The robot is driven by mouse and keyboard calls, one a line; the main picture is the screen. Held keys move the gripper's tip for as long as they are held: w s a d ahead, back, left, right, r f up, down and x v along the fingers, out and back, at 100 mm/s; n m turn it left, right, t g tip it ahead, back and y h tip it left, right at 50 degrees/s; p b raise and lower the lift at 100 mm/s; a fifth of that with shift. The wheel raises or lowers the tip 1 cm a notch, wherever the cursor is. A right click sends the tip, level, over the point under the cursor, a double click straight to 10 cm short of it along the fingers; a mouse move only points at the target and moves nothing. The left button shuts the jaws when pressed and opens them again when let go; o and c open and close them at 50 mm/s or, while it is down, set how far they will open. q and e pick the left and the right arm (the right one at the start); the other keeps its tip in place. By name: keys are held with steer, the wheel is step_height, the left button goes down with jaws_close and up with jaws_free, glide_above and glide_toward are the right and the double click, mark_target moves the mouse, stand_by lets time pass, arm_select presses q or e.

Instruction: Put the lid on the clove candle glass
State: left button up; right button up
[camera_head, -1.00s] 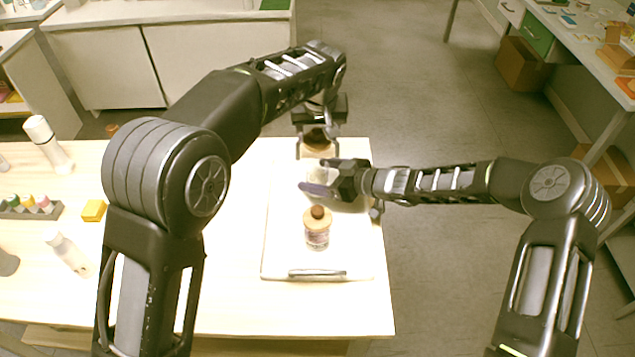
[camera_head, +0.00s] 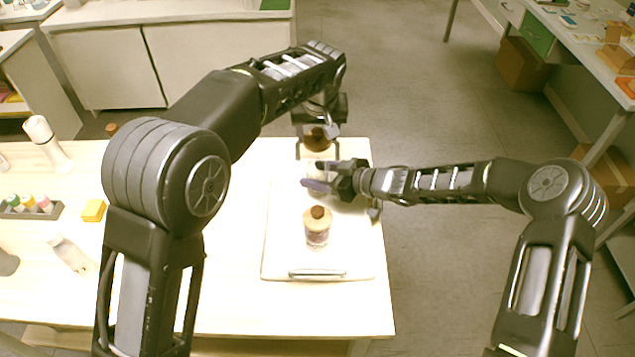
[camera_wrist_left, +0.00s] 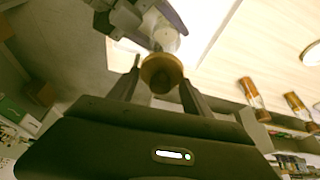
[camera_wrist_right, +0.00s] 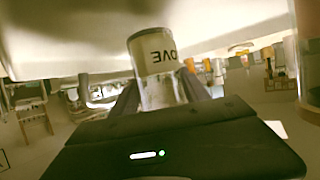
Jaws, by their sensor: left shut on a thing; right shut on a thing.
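My left gripper (camera_head: 317,152) is shut on a round wooden lid (camera_head: 316,139), held over the far end of the tray. In the left wrist view the lid (camera_wrist_left: 162,72) sits between the fingers, with a clear glass (camera_wrist_left: 166,38) just beyond it. My right gripper (camera_head: 322,175) is shut on the clove candle glass, which is mostly hidden by its fingers in the head view. In the right wrist view the glass (camera_wrist_right: 155,68) has a label whose upside-down letters read "OVE". I cannot tell whether lid and glass touch.
Another lidded candle glass (camera_head: 317,233) stands on the white tray (camera_head: 285,255) nearer me. A yellow block (camera_head: 93,210), small bottles in a rack (camera_head: 30,210) and white bottles (camera_head: 70,254) are at the table's left. The table's near middle is clear.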

jaws_close()
arm_select(q)
steer(key=shift+f, duration=2.45)
steer(key=shift+f, duration=0.1)
steer(key=shift+f, duration=0.8)
arm_select(e)
steer(key=shift+f, duration=0.1)
arm_select(q)
steer(key=shift+f, duration=0.65)
arm_select(e)
steer(key=shift+s, duration=0.1)
arm_select(q)
steer(key=o, duration=1.3)
steer(key=shift+c, duration=0.2)
steer(key=shift+o, duration=0.7)
